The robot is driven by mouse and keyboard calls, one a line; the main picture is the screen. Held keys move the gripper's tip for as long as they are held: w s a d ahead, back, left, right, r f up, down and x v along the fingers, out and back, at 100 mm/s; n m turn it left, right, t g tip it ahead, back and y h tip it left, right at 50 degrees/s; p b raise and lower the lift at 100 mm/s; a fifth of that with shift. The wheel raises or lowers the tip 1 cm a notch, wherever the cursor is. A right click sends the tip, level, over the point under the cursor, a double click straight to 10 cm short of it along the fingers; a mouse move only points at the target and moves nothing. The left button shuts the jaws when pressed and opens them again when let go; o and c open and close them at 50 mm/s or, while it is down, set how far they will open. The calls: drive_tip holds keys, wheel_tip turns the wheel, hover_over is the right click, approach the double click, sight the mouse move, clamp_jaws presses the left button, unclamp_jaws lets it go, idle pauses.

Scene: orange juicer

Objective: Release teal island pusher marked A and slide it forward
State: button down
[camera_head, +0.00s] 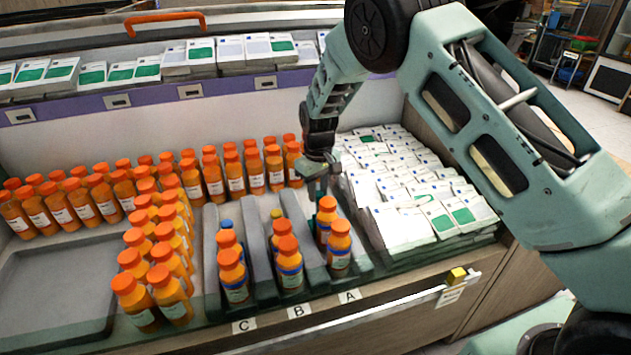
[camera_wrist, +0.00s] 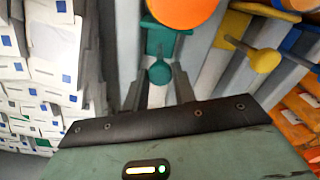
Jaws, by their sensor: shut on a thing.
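The teal pusher (camera_wrist: 160,72) shows in the wrist view as a round knob in front of a teal plate, between the two fingers of my gripper (camera_wrist: 159,88). The fingers are shut on its knob. An orange bottle cap (camera_wrist: 182,8) is just beyond the plate. In the head view, my gripper (camera_head: 319,178) reaches down at the back of the lane marked A (camera_head: 349,296). Two orange-capped bottles (camera_head: 339,250) stand in that lane, in front of the gripper. In the head view the pusher is mostly hidden by the gripper.
Lanes marked B (camera_head: 297,311) and C (camera_head: 244,325) hold more bottles to the left. A yellow pusher (camera_wrist: 264,60) is in the neighbouring lane. White boxes (camera_head: 420,185) are packed close to the right. Several bottles (camera_head: 80,195) crowd the left; a grey tray (camera_head: 55,300) there is partly bare.

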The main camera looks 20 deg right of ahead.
drive_tip(key=c, duration=1.1)
unclamp_jaws()
drive_tip(key=shift+r, duration=0.1)
wheel_tip(320, 180, up, 17)
drive_tip(key=shift+r+p, duration=0.15)
drive_tip(key=shift+p, duration=0.3)
